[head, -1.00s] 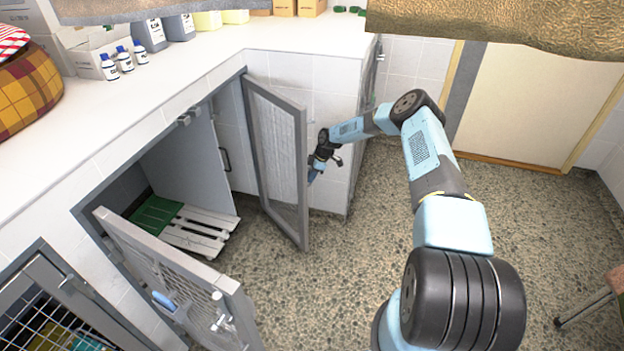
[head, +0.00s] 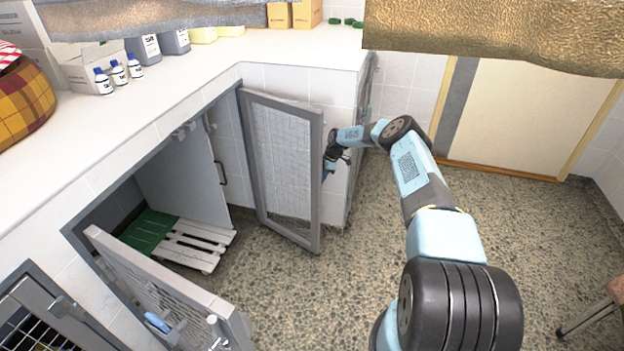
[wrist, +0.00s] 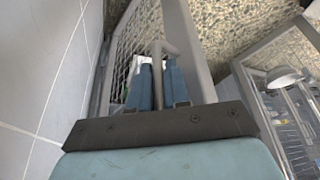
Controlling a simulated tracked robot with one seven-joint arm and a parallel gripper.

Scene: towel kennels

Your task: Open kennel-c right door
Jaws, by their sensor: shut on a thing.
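The kennel's right door (head: 285,165), a grey frame with a mesh panel, stands swung wide open, its far face turned toward the tiled wall. The left door (head: 160,290) of the same kennel also stands open toward the front. My gripper (head: 330,170) is at the outer edge of the right door, on its far side, and is partly hidden by the door frame. In the wrist view my gripper's blue fingers (wrist: 159,88) are shut around a metal handle bar (wrist: 157,50) beside the door's mesh (wrist: 122,60).
A tiled wall (wrist: 40,80) is close on the left in the wrist view. A white slatted rack (head: 197,243) and green mat (head: 149,231) lie inside the kennel. The white counter (head: 200,75) is above. Speckled floor (head: 300,290) is clear in front.

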